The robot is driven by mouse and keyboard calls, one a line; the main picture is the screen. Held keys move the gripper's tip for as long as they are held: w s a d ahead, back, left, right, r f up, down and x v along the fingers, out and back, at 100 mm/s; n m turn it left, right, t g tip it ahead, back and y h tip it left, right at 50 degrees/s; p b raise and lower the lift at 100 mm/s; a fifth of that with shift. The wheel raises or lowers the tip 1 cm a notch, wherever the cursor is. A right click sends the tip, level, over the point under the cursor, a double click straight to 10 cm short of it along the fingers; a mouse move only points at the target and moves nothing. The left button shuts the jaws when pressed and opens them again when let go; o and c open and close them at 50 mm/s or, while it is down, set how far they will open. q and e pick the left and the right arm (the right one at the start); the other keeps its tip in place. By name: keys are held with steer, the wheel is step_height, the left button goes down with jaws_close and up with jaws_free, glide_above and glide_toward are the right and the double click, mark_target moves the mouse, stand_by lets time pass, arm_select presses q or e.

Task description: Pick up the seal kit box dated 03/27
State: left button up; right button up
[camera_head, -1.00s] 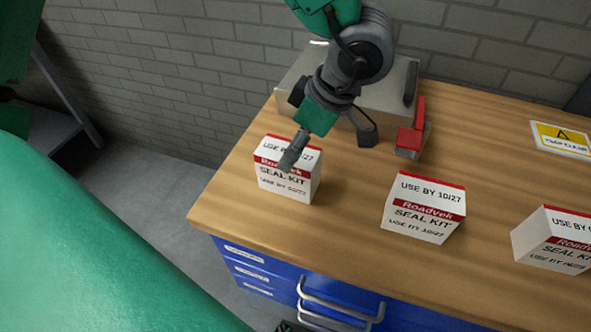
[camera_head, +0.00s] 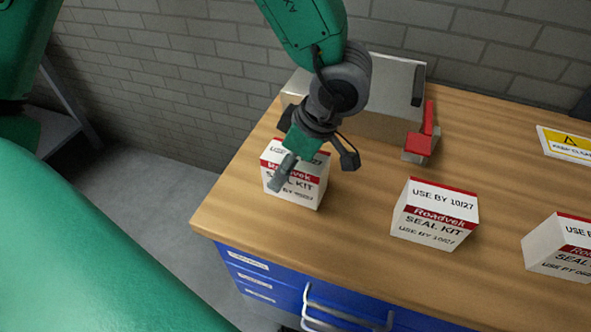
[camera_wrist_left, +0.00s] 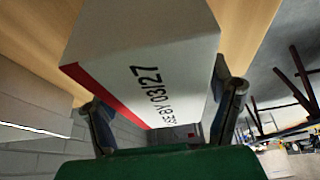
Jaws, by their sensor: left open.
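The seal kit box dated 03/27 (camera_head: 309,190) is white with a red band and stands at the left end of the wooden bench. Its date reads clearly on the face in the left wrist view (camera_wrist_left: 150,50). My left gripper (camera_head: 315,165) is open over this box, with one finger in front of its near face and the other at its right side. In the left wrist view, the fingers (camera_wrist_left: 168,102) stand on either side of the box. I cannot tell whether they touch it. The gripper hides part of the box's top and front. My right gripper is out of view.
A seal kit box marked 10/27 (camera_head: 435,215) stands to the right, and another seal kit box (camera_head: 560,247) is cut off at the right edge. Behind are a grey metal case (camera_head: 385,85) and a red-and-grey object (camera_head: 421,140).

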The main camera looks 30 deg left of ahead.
arm_select(q)
steer(key=shift+a+f, duration=0.1)
steer(key=shift+a, duration=0.1)
steer(key=shift+d, duration=1)
steer(key=shift+a, duration=0.4)
steer(key=c, duration=1.1)
steer(key=shift+a, duration=0.25)
steer(key=c, duration=0.3)
